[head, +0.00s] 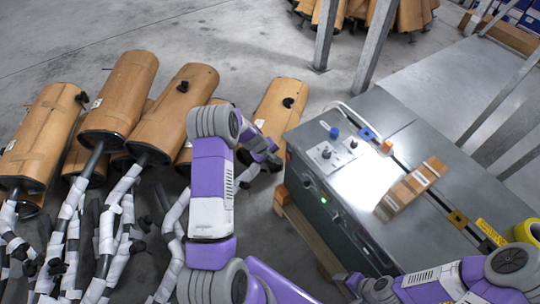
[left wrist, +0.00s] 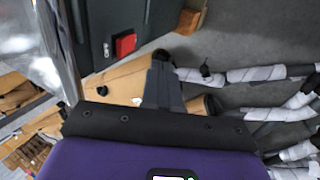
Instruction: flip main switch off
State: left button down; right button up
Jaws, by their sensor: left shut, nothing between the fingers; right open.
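A red switch (left wrist: 124,44), which looks like the main switch, sits on the dark side of a machine cabinet in the left wrist view. A small red spot, apparently the same switch, shows on the cabinet's left end in the head view (head: 288,155). Its on or off position cannot be read. My left gripper (left wrist: 162,60) is shut and empty, beside the red switch and apart from it in the picture. In the head view, the left gripper (head: 258,158) is left of the cabinet and partly hidden by its wrist. My right gripper (head: 362,288) is open in front of the cabinet.
The grey cabinet (head: 435,205) has a lit green lamp (head: 323,200) on its front and a cardboard piece (head: 413,187) on top. Several brown mufflers (head: 117,95) with wrapped pipes crowd the floor at left. Metal posts (head: 325,35) stand behind.

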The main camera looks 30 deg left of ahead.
aim_at(288, 156)
pick_arm(q)
jog(key=w+d+f+b, duration=0.1)
jog(key=w+d+f, duration=0.1)
jog(key=w, duration=0.3)
jog(key=shift+w+f+b, duration=0.2)
jog(key=shift+f+b, duration=0.1)
jog(key=shift+f, duration=0.4)
jog(key=shift+d, duration=0.1)
